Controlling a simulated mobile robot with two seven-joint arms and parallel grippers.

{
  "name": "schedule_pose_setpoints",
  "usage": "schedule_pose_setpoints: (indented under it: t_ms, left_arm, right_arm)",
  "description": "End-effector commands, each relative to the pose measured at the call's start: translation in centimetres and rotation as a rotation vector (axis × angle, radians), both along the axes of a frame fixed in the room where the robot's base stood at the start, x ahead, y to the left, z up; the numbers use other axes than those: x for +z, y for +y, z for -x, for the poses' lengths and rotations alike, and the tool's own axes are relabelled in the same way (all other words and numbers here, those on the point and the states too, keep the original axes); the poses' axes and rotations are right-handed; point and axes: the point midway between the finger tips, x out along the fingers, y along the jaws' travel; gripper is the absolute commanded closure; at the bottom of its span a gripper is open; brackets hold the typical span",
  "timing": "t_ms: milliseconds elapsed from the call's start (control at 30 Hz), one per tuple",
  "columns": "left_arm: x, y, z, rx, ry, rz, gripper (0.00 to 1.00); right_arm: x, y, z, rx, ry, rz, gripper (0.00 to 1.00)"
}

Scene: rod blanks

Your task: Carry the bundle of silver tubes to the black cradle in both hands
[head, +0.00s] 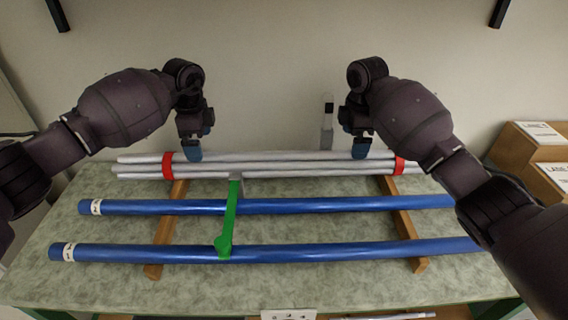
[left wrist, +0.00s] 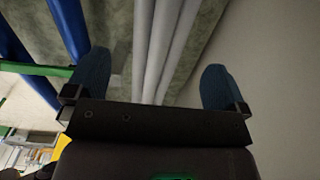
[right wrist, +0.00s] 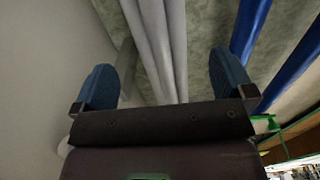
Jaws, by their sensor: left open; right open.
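The bundle of silver tubes (head: 280,163) lies left to right at the back of the table, with red bands (head: 168,164) near its ends. My left gripper (head: 194,148) is open above its left part; the tubes (left wrist: 168,45) run between its spread blue fingers in the left wrist view. My right gripper (head: 359,148) is open above its right part; the tubes (right wrist: 158,45) likewise pass between its fingers. Neither gripper visibly holds it. Two black pieces (head: 58,14) (head: 501,12) show on the wall at the top edge; I cannot tell whether they are the black cradle.
Two blue tubes (head: 300,206) (head: 320,251) lie in front of the bundle across wooden bars (head: 166,228) (head: 408,232). A green bar (head: 229,220) crosses them, its grey end at the bundle. A grey upright (head: 327,130) stands behind. Cardboard boxes (head: 520,150) are at right.

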Motion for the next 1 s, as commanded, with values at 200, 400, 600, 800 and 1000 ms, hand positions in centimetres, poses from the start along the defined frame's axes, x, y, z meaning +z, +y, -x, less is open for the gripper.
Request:
schedule_pose_setpoints:
  t_ms: [200,400,600,800,1000]
  left_arm:
    - [-3.7,0.0,0.0,0.000,0.003,0.001,0.00]
    - [-6.4,-0.1,-0.1,0.000,0.001,0.001,0.00]
    - [-7.9,0.0,-0.1,-0.002,0.000,0.000,0.00]
    - [-8.3,-0.1,-0.1,-0.002,-0.001,0.000,0.00]
    - [-8.3,0.0,-0.1,-0.002,-0.001,0.000,0.02]
  right_arm:
    - [-3.7,0.1,0.0,0.000,0.003,-0.001,0.00]
    - [-6.4,0.1,-0.1,0.001,0.002,-0.001,0.00]
    - [-7.9,0.1,-0.1,0.001,0.000,-0.001,0.00]
    - [-8.3,0.1,-0.2,0.001,-0.001,-0.001,0.00]
    - [-8.3,0.1,-0.1,0.001,-0.001,-0.001,0.02]
